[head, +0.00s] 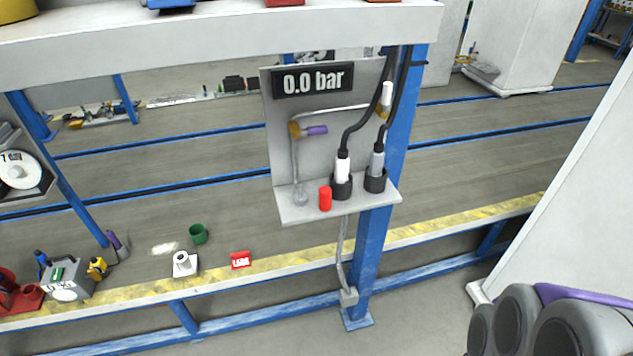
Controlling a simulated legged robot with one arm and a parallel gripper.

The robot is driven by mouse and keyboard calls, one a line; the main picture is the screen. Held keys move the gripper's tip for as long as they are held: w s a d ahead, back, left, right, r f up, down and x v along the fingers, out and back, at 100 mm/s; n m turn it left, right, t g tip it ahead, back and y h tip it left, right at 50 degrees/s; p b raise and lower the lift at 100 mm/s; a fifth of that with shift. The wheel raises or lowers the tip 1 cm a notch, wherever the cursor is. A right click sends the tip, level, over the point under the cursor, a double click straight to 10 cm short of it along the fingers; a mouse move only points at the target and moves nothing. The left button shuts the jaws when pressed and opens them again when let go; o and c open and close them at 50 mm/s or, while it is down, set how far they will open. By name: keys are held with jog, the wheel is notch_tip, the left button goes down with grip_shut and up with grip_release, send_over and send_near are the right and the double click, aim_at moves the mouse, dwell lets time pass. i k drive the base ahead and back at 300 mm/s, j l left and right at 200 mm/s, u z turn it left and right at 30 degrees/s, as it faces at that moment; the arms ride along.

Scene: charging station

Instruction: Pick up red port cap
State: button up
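The red port cap (325,199) appears as a small upright red cylinder. It stands on the small grey shelf (297,216) at the bottom of the charging panel (286,125), in front of the wall of the panel. It is just left of the black socket (342,187) that holds a white plug (342,168).
A second socket (375,181) holds a grey plug. Black cables hang above both. A blue post (381,235) stands behind the shelf. A green cup (199,234), a white part (184,264) and a red box (240,260) lie on the lower ledge. A white panel (570,190) is at right.

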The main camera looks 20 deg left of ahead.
aim_at(324, 204)
jog(key=k+j+u, duration=0.15)
jog(key=j, duration=0.45)
jog(key=j+u, duration=0.1)
jog(key=j, duration=0.5)
jog(key=k+j+u, duration=0.15)
jog(key=j, duration=0.45)
